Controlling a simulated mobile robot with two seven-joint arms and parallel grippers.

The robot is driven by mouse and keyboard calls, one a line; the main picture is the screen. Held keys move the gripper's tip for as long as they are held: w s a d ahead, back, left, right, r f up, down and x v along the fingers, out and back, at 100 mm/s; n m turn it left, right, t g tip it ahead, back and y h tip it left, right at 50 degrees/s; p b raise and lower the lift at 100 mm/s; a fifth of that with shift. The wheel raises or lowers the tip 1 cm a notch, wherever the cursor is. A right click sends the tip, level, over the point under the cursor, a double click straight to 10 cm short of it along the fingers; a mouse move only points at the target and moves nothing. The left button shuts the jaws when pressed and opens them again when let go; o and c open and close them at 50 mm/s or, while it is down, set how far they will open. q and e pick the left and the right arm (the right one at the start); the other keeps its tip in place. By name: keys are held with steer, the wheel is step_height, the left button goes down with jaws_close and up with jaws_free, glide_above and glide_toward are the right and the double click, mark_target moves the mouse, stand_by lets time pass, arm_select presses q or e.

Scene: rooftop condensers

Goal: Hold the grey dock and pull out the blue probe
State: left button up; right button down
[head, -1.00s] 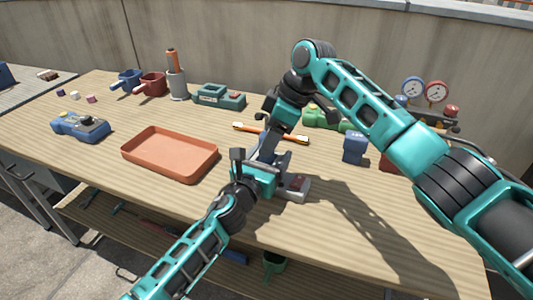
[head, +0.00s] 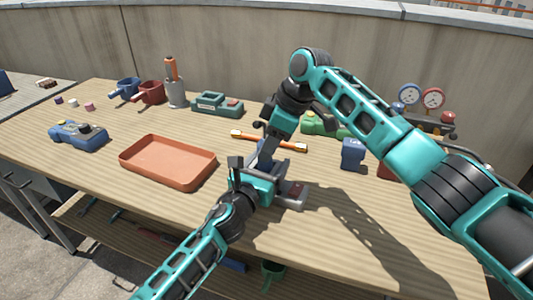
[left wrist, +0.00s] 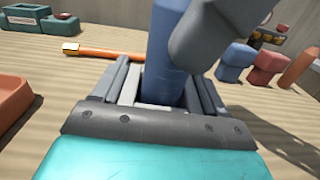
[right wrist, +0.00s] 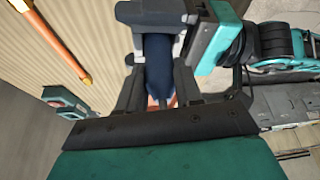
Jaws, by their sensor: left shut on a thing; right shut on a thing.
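The grey dock (head: 292,195) sits on the bench near its front edge, with a dark red patch on its top. The blue probe (head: 267,149) stands up above the dock and also shows in the left wrist view (left wrist: 168,45). My right gripper (head: 272,136) is shut on the probe from above. In the right wrist view the probe (right wrist: 157,62) lies between its fingers. The probe's lower end is hidden, so I cannot tell how deep it sits.
An orange tray (head: 168,180) lies to the left. An orange-ended bar (head: 290,145) lies just behind the grippers. A blue block (head: 353,152), a green tool (head: 318,124) and gauges (head: 432,98) stand to the right. A blue meter (head: 78,135) is at far left. The front right bench is clear.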

step_height(320, 180, up, 10)
stand_by(0.4)
arm_select(q)
steer(key=o, duration=1.3)
steer(key=p+v, duration=0.2)
steer(key=v, duration=0.5)
steer(key=shift+s+a, duration=0.15)
steer(key=shift+s, duration=0.15)
steer(key=shift+s+a, duration=0.25)
steer(key=shift+s, duration=0.4)
arm_select(e)
step_height(320, 180, up, 2)
steer(key=shift+r, duration=0.1)
